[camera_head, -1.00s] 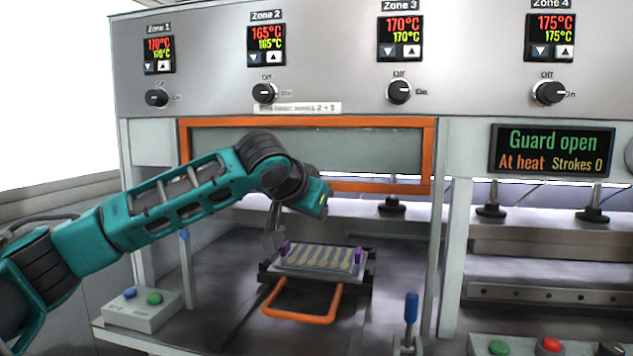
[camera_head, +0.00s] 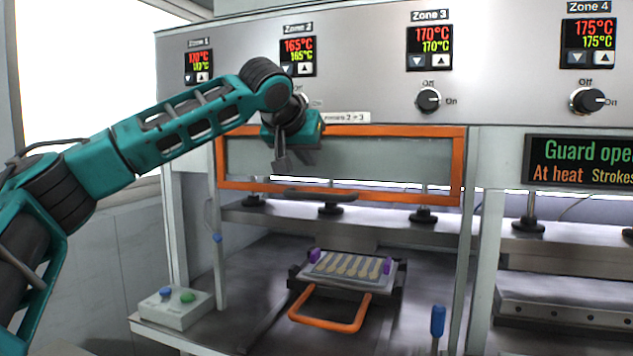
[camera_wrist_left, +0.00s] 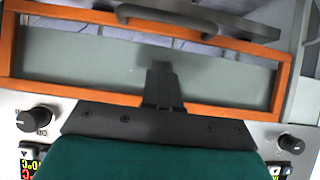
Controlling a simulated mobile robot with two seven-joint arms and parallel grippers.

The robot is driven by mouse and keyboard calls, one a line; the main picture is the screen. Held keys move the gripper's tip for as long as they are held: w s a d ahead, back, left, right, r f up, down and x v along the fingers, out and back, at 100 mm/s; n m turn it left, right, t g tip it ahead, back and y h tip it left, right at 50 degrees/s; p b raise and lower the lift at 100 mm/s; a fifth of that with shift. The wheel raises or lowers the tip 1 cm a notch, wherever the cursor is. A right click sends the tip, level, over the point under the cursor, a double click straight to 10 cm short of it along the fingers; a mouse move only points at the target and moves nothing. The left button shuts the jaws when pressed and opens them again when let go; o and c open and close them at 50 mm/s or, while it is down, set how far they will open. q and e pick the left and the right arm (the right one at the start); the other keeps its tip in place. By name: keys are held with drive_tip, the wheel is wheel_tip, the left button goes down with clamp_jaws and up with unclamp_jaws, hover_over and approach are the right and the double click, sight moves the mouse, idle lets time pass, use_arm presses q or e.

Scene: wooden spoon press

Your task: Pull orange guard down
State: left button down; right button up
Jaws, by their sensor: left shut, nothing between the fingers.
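The orange guard (camera_head: 385,158) is a framed clear panel across the upper opening of the press bay, below the zone dials. A dark handle (camera_head: 320,195) sits along its lower edge. In the left wrist view the guard (camera_wrist_left: 220,72) spans the picture, with the handle (camera_wrist_left: 165,17) at the top. My left gripper (camera_head: 281,166) points down in front of the guard's left half, above the handle, shut and empty. Its closed fingers also show in the wrist view (camera_wrist_left: 160,72) over the panel; whether they touch it I cannot tell. My right gripper is out of view.
Below the guard, a tray of wooden spoons (camera_head: 345,267) with an orange pull handle (camera_head: 330,325) sits in the open bay. A button box (camera_head: 172,308) stands at left and a blue-topped lever (camera_head: 437,322) at right. The display (camera_head: 590,161) says the guard is open.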

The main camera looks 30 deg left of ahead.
use_arm(q)
drive_tip(key=w+f, duration=0.4)
drive_tip(key=f, duration=0.2)
drive_tip(key=shift+a, duration=0.4)
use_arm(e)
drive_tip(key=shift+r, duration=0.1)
use_arm(q)
drive_tip(key=shift+s+f, duration=0.1)
